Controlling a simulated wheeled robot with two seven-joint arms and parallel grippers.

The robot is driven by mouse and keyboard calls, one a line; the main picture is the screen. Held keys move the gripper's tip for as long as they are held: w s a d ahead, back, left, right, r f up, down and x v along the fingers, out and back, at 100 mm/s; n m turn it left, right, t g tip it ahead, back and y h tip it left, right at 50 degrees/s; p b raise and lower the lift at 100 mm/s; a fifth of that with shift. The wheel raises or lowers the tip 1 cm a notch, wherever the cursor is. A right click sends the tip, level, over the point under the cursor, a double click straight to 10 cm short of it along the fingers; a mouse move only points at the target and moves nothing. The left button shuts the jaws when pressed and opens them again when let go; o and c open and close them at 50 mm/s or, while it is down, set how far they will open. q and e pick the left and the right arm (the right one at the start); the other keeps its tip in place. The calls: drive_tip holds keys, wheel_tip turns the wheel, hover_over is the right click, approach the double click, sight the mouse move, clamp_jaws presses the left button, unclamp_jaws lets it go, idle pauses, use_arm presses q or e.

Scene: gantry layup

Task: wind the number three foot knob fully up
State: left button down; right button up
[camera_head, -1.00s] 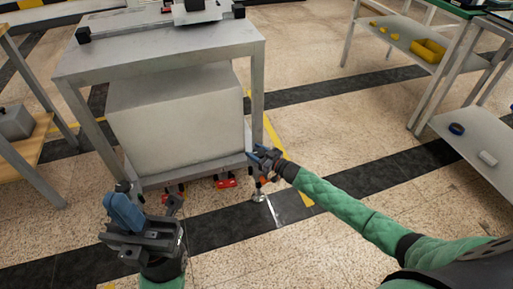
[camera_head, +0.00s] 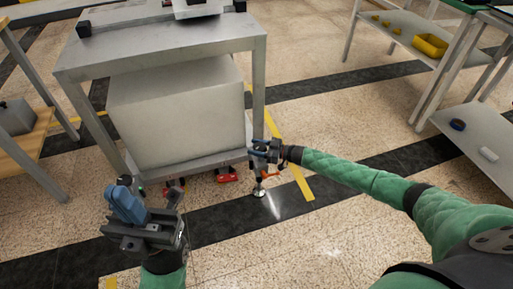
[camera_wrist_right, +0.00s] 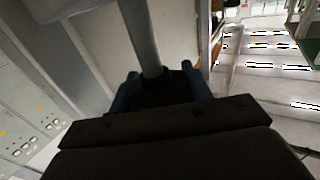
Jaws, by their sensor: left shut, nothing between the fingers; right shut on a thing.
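My right gripper (camera_head: 263,151) is at the bottom of the bench's front right leg. In the right wrist view its blue fingers (camera_wrist_right: 160,90) close around a dark knob-like piece (camera_wrist_right: 163,93) with a grey stem (camera_wrist_right: 143,38) rising from it. In the head view the gripper hides most of this knob. An orange piece (camera_head: 270,175) shows just below, above the round foot (camera_head: 259,191) on the floor. No number is readable on the foot. My left gripper (camera_head: 140,207) is shut and empty, in front of the bench's left side.
The grey bench (camera_head: 160,58) holds a large pale box (camera_head: 175,125) on its low shelf. A red caster part (camera_head: 227,177) sits under the shelf edge. A wooden-topped stand (camera_head: 18,157) is at left, shelving (camera_head: 470,130) at right. Floor in front is clear.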

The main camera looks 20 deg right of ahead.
drive_tip(key=o, duration=1)
drive_tip(key=shift+p+v, duration=0.55)
drive_tip(key=shift+v, duration=3.35)
